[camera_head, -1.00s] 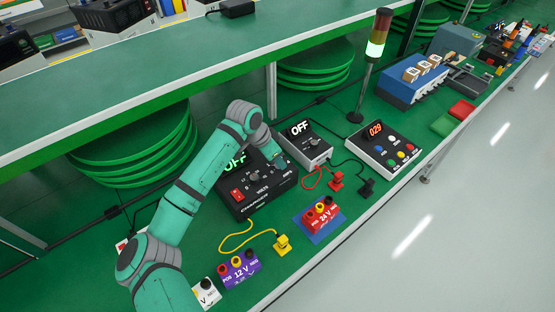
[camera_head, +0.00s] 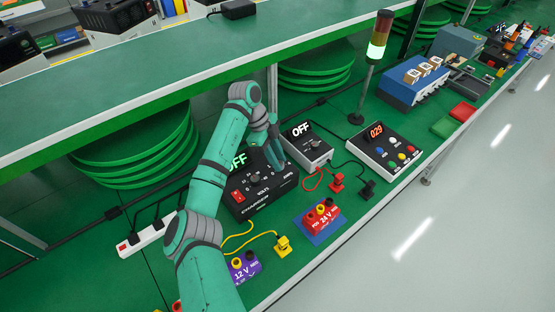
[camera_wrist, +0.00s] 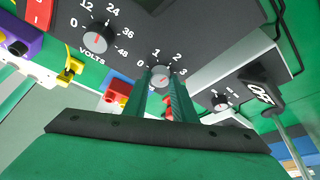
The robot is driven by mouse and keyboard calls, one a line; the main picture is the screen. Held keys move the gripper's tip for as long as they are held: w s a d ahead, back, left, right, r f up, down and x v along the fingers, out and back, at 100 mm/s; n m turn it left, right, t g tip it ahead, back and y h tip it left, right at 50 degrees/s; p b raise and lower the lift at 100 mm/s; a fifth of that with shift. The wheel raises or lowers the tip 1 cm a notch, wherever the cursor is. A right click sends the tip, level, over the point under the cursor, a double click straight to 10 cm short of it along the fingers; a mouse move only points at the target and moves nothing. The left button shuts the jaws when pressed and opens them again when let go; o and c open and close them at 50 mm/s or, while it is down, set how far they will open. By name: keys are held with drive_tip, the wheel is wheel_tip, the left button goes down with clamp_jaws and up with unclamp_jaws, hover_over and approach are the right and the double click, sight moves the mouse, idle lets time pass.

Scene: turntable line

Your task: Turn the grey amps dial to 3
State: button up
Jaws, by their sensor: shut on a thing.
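The black charger (camera_head: 262,207) stands on the green bench, with a red switch, a display reading OFF and two dials. In the wrist view, the grey amps dial (camera_wrist: 162,75) sits between my fingers, with the marks 0, 1, 2 and 3 around it. A small red pointer shows on its face, but I cannot tell which mark it points at. My gripper (camera_wrist: 160,88) is shut on this dial; it also shows in the head view (camera_head: 277,158), where it hides the dial. The volts dial (camera_wrist: 96,40) is beside it, its pointer near upright, marked 0 to 48.
A smaller charger (camera_head: 308,146) with its own OFF display stands close on the right. A white panel (camera_head: 385,150) reading 029 lies beyond it. A red 24 V block (camera_head: 319,216), a purple 12 V block (camera_head: 245,268) and a yellow clamp (camera_head: 283,246) lie in front.

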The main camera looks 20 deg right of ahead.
drive_tip(key=m, duration=0.2)
drive_tip(key=m+g+y, duration=0.1)
drive_tip(key=m, duration=0.1)
drive_tip(key=shift+d+m+y, duration=0.15)
drive_tip(key=shift+m+y, duration=0.15)
drive_tip(key=m+y, duration=0.1)
drive_tip(key=m, duration=0.3)
drive_tip(key=shift+w+d+g, duration=0.1)
drive_tip(key=shift+g, duration=0.3)
drive_tip(key=shift+m+y, duration=0.3)
drive_tip(key=o, duration=1)
drive_tip(key=v, duration=1)
drive_tip(key=shift+w+r, duration=0.1)
drive_tip(key=shift+r, duration=0.25)
